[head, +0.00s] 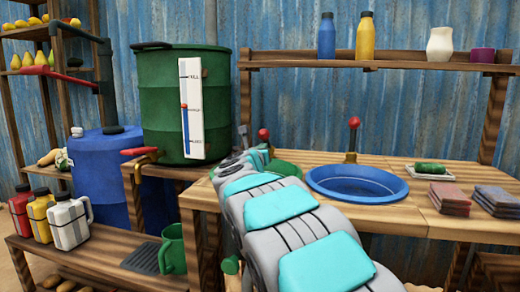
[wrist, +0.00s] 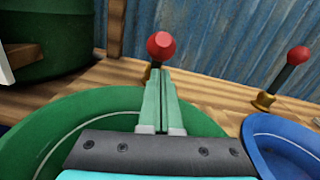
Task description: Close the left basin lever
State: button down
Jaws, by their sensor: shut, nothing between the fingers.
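The left basin is green; its rim (head: 288,169) shows in the head view beyond my arm, and the wrist view shows it below my gripper (wrist: 67,108). Its lever has a red ball knob (wrist: 162,46), just past my fingertips in the wrist view; the knob (head: 264,134) also shows in the head view. The fingers hide most of the lever's shaft and its base. My gripper (wrist: 160,73) is shut and empty, its green fingers together over the basin, pointing at the lever. I cannot tell whether the tips touch it.
The blue right basin (head: 358,190) has its own red-knobbed lever (head: 353,125), standing roughly upright behind it. A big green barrel (head: 160,105) with a gauge stands to the left.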

jog(key=shift+w, duration=0.35)
